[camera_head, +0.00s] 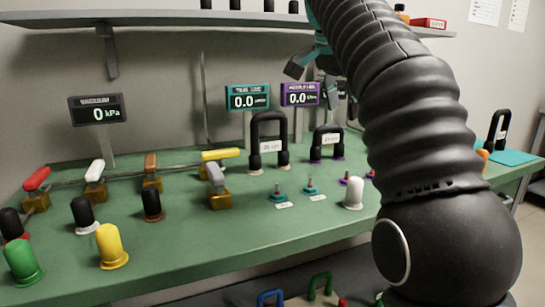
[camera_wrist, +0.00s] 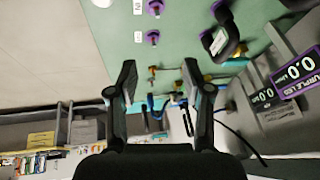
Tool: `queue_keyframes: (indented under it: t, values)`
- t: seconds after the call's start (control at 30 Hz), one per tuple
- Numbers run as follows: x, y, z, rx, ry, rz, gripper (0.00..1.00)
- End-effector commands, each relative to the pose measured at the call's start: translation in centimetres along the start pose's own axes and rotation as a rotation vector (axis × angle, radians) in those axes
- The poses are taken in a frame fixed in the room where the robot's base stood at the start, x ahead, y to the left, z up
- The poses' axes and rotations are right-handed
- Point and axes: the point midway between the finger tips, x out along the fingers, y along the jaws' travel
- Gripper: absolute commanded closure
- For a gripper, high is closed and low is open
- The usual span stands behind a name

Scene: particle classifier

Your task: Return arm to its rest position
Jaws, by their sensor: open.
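My arm (camera_head: 415,110) rises in front of the bench on the right of the head view and bends over at the top. My gripper (camera_head: 312,72) hangs in the air near the displays, partly hidden behind the arm. In the wrist view my gripper (camera_wrist: 165,82) shows two dark fingers spread wide apart with nothing held between them. Beyond the fingers are the green bench top (camera_wrist: 120,25) and small fittings.
The green bench (camera_head: 300,225) carries coloured valve levers, knobs and black handles (camera_head: 268,140). Display panels (camera_head: 248,97) stand behind them, close to the gripper. A grey shelf (camera_head: 150,18) runs above. A white knob (camera_head: 353,193) stands left of my arm.

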Motion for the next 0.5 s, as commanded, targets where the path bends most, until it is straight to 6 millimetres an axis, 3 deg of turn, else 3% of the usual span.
queue_keyframes:
  t: [0.27, 0.5]
  values:
    - [0.7, 3.0, 1.0, -0.169, -0.014, -0.035, 0.5]
    - [3.1, 7.7, 3.7, -0.39, -0.03, -0.094, 0.5]
